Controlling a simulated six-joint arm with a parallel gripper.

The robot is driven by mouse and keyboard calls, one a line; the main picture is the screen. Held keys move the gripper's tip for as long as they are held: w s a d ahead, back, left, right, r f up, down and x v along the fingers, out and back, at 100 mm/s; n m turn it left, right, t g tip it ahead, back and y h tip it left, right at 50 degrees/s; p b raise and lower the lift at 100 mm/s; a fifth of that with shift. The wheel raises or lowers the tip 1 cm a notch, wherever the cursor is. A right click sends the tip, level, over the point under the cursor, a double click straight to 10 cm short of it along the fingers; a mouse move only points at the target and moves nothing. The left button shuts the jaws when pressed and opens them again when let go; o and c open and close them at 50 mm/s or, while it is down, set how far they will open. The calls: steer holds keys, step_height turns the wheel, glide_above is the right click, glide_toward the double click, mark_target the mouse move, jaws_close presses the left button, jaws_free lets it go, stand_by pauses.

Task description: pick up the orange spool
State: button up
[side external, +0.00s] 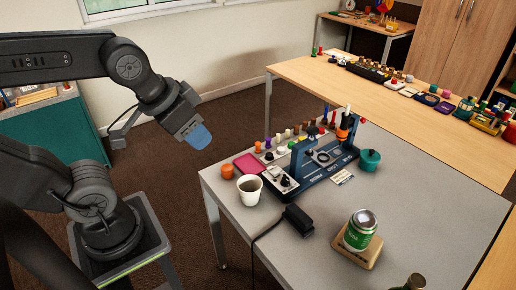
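A small orange cylinder (227,171), which looks like the orange spool, stands on the grey table (330,265) near its left edge, behind the white cup. A second orange piece (342,133) sits high at the far end of the blue and grey device, under a dark part. My gripper (199,137) hangs in the air left of the table, above and to the left of the orange cylinder and apart from it. A blue part shows at its tip; I cannot tell whether it is the fingers or something between them.
A white cup with dark liquid (249,195) stands just in front of the orange cylinder. A pink tray (249,163) and the blue and grey device (325,160) are to its right. A black box with a cable (298,220), a green can (360,232) and a teal pot (370,160) are further off.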

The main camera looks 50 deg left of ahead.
steer(key=w+a+n+g+y, duration=0.15)
steer(key=w+a+n, duration=0.35)
steer(key=w, duration=0.8)
steer(key=n+y, duration=0.2)
steer(key=n, duration=0.1)
glide_above(258, 144)
steer(key=s+d, duration=0.6)
steer(key=d, duration=0.3)
step_height(258, 144, down, 15)
steer(key=w+a+f, duration=0.1)
steer(key=a+f, duration=0.1)
steer(key=f, duration=0.3)
steer(key=w+a+f+n+g, duration=0.1)
steer(key=w+a+f, duration=0.1)
steer(key=f, duration=0.3)
steer(key=w+a+f+n, duration=0.1)
steer(key=a+f, duration=0.2)
steer(key=f, duration=0.2)
steer(key=shift+w+f, duration=0.3)
steer(key=shift+f, duration=0.1)
steer(key=shift+x, duration=3.05)
steer(key=shift+a, duration=0.2)
steer(key=c, duration=0.6)
steer(key=shift+r, duration=0.2)
steer(key=shift+c, duration=0.2)
